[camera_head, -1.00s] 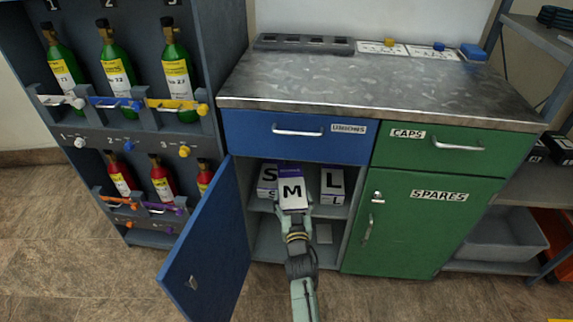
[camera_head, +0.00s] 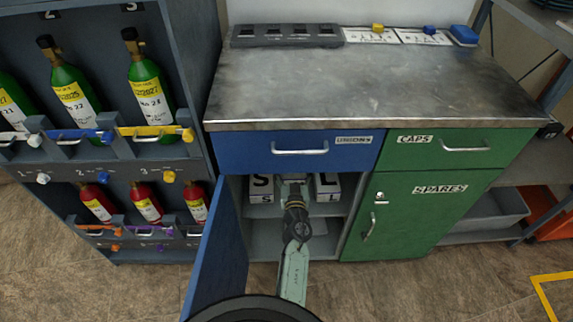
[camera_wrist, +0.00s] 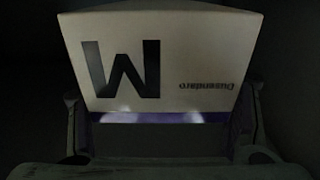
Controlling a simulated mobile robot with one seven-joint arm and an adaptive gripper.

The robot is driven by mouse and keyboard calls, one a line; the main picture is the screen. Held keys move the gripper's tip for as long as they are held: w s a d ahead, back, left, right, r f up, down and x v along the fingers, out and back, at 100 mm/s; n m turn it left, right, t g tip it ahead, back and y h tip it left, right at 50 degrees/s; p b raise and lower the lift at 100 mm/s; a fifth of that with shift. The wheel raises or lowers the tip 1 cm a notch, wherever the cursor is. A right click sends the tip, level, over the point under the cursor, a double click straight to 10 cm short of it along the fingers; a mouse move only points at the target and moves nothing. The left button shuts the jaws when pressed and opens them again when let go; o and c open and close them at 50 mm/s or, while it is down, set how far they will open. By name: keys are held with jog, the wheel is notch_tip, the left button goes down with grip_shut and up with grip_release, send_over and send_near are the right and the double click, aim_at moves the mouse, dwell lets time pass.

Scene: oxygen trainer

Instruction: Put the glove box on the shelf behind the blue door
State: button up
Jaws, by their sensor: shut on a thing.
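The glove box marked M (camera_wrist: 165,50) is white with a purple lower part. It fills the upper half of the wrist view, between the two fingers of my gripper (camera_wrist: 160,115), which is shut on it. In the head view my gripper (camera_head: 293,185) reaches into the cabinet under the blue drawer, and my arm hides nearly all of the M box. The blue door (camera_head: 218,255) stands open to the left of my arm. A box marked S (camera_head: 262,188) and a box marked L (camera_head: 327,187) stand on the shelf (camera_head: 258,211), left and right of my gripper.
The blue drawer (camera_head: 255,150) is shut above the opening. The green spares door (camera_head: 425,215) is shut at the right. A rack with green and red bottles (camera_head: 190,150) stands at the left. The lower cabinet compartment (camera_head: 265,240) looks mostly free.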

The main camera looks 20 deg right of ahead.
notch_tip(320, 180, down, 10)
jog(key=b, duration=0.9)
jog(key=shift+d, duration=0.1)
jog(key=shift+r, duration=0.15)
jog(key=o, duration=1.2)
jog(key=shift+f, duration=0.25)
